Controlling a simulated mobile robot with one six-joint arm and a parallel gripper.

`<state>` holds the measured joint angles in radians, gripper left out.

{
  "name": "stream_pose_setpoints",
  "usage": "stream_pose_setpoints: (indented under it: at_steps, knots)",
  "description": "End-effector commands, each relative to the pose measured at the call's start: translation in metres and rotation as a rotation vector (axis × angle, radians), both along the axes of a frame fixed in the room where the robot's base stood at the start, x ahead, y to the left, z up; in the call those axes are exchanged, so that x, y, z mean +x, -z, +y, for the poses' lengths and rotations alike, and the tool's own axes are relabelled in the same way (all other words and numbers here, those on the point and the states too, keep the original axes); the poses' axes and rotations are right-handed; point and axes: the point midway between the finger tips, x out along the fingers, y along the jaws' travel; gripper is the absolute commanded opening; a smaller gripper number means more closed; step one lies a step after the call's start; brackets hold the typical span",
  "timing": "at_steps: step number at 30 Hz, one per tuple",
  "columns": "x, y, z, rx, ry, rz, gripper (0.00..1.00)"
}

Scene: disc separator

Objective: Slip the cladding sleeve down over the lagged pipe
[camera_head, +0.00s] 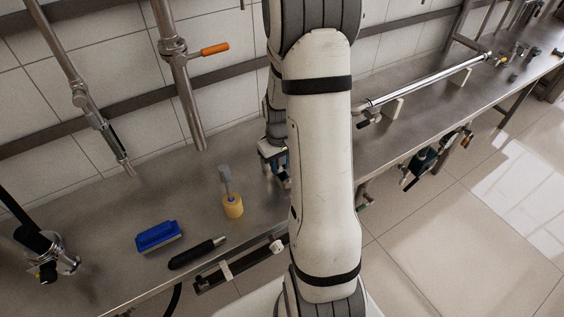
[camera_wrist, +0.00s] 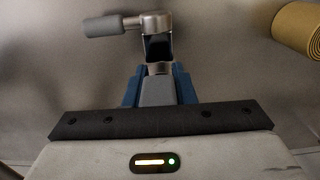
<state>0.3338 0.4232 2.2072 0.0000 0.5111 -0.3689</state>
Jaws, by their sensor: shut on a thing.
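A tan-yellow cylinder (camera_head: 233,207), apparently the lagged pipe, stands on the steel bench left of my arm. A grey piece (camera_head: 225,173) shows just above it; I cannot tell how the two connect. The cylinder's edge also shows at the top right of the wrist view (camera_wrist: 300,28). My gripper (camera_head: 284,176) is partly hidden behind my arm. In the wrist view its blue-sided fingers (camera_wrist: 158,82) are shut on a metal piece (camera_wrist: 155,22) with a grey side handle (camera_wrist: 102,25). I cannot tell whether this is the cladding sleeve. The held piece is apart from the cylinder.
A blue brush (camera_head: 158,236) and a black-handled tool (camera_head: 197,253) lie at the bench's front left. Metal pipes, one with an orange lever (camera_head: 215,49), hang above the back. A long tube (camera_head: 425,82) rests on supports at right. Bare bench (camera_head: 120,205) lies at left.

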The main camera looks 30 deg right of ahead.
Motion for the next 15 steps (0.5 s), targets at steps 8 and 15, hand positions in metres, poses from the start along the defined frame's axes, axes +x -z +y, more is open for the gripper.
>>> stream_pose_setpoints:
  at_steps: [8,15]
  knots:
    - [0.0001,0.0025,0.0000,0.000,0.000,0.000,0.30]
    - [0.0001,0.0026,0.0001,0.000,0.000,0.000,0.49]
